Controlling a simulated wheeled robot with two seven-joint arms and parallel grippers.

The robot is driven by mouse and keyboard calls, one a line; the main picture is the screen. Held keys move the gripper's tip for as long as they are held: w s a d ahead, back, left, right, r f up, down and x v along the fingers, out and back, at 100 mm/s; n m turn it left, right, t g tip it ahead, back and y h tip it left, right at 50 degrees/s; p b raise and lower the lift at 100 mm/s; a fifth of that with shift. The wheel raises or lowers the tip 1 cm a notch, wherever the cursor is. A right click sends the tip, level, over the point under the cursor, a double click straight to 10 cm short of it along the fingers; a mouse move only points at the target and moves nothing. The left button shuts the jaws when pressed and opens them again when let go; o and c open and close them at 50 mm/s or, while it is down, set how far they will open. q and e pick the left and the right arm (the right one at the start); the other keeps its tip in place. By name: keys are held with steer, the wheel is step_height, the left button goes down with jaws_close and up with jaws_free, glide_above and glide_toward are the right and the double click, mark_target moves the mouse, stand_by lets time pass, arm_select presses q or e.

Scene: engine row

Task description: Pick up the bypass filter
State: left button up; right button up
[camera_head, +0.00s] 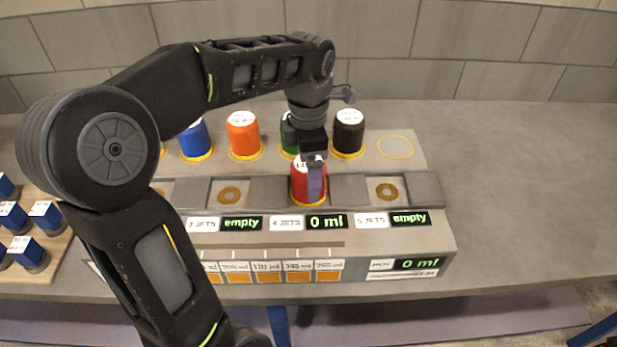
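My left gripper (314,172) points down at the red canister (301,190), which stands in the slot above the "4 JETS" label. One finger overlaps the front of this canister; the other is hidden, so I cannot tell whether they grip it. Behind stand a blue canister (195,140), an orange canister (243,136), a partly hidden green canister (287,134) and a black canister (348,133), upright on yellow rings. Their top labels are too small to read, so I cannot tell which is the bypass filter. My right gripper is not in view.
The grey console (436,238) has displays reading "empty" and "0 ml". An empty yellow ring (395,147) lies at the back right. Small blue parts stand on a wooden board (58,245) at the left. The table (520,190) is clear at the right.

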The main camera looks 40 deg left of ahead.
arm_select(q)
jaws_close()
stand_by(1.1)
